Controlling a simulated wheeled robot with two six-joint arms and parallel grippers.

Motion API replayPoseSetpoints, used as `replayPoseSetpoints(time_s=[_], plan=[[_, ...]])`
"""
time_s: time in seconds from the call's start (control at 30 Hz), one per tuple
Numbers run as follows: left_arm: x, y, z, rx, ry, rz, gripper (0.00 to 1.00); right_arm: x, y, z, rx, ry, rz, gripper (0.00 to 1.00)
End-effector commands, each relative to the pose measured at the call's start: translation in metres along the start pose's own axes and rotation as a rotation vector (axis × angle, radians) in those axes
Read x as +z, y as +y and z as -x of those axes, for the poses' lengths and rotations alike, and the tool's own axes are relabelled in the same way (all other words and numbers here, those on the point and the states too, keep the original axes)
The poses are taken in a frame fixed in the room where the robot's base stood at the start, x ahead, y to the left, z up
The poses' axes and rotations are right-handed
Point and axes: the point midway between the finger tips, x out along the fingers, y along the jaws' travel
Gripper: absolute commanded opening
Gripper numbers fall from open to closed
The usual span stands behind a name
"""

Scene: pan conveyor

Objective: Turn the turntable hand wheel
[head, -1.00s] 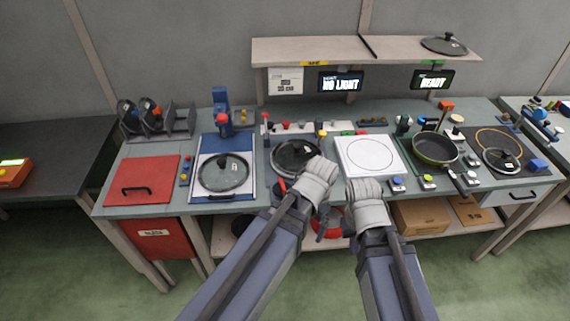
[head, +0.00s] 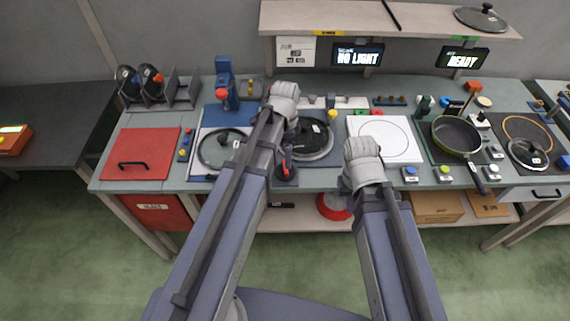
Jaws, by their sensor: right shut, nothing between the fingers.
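The turntable (head: 331,152) is a round plate at the middle of the bench with a dark glass lid on it; my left arm covers its left side. A small dark, red-handled part (head: 286,166) sits at its front left; I cannot tell surely whether this is the hand wheel. My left gripper (head: 285,93) is above the back of the bench, left of the turntable, its fingers hidden behind the wrist. My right gripper (head: 360,149) is shut and empty, right of the turntable near the front of the white plate; its fingertips are largely hidden.
A lidded pan (head: 213,154) is left of the turntable, beside a red board (head: 139,163). A white plate (head: 402,136) and a frying pan (head: 456,134) are to the right. A red round thing (head: 334,207) is below the bench edge. Small button boxes line the front right.

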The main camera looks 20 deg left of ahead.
Motion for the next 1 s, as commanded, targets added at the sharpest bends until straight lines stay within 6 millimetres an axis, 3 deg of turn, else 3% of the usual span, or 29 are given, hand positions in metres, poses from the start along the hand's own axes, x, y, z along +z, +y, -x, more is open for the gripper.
replayPoseSetpoints(time_s=[0.5, 0.9, 1.0], plan=[[0.0, 0.0, -0.065, 0.0, 0.0, 0.001, 1.0, -0.004, -0.006, -0.065, 0.0, 0.0, 0.0, 0.0], [0.0, 0.0, -0.07, 0.0, 0.0, 0.001, 1.0, -0.004, -0.007, -0.069, 0.0, 0.0, 0.0, 0.0], [0.0, 0.0, -0.07, 0.0, 0.0, 0.001, 0.9, -0.004, -0.007, -0.069, 0.0, 0.0, 0.0, 0.0]])
